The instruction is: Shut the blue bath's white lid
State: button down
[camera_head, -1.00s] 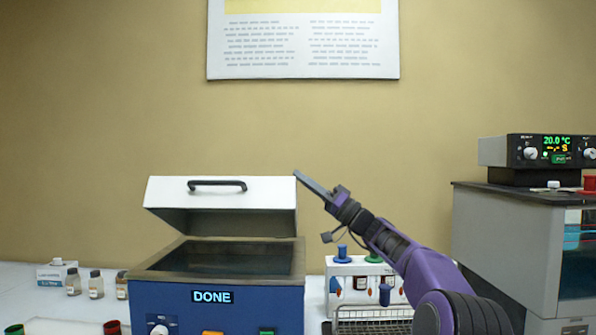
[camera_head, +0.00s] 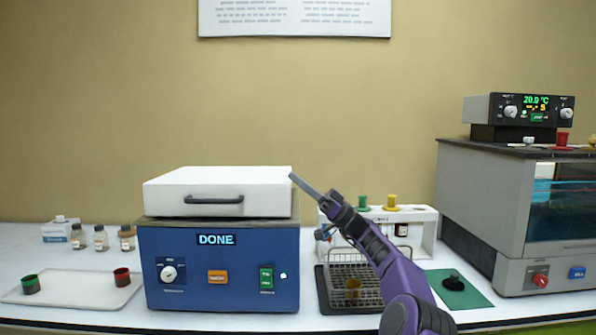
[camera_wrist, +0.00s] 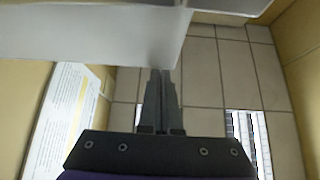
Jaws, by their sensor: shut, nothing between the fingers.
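The blue bath (camera_head: 217,268) stands on the bench at centre left, its display reading DONE. Its white lid (camera_head: 165,200), with a dark front handle (camera_head: 214,199), lies about level over the bath's metal rim (camera_head: 250,222). I cannot tell whether a small gap remains between lid and rim. My gripper (camera_head: 293,178) is shut and empty, its tip at the lid's upper right edge; contact is unclear. In the wrist view, the shut fingers (camera_wrist: 162,74) point at the edge of a white panel, apparently the lid (camera_wrist: 90,35).
A wire rack (camera_head: 345,285) and a white holder (camera_head: 425,230) stand right of the bath, below my arm. A grey cabinet (camera_head: 480,205) fills the right. Small bottles (camera_head: 101,238) and a tray (camera_head: 75,297) with two cups lie left.

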jog(key=shift+s+f+n+g, duration=0.15)
jog(key=shift+f+n+g, duration=0.2)
jog(key=shift+f, duration=0.2)
jog(key=shift+s+f+n+g, duration=0.15)
jog(key=shift+f+n+g, duration=0.2)
jog(key=shift+f, duration=0.15)
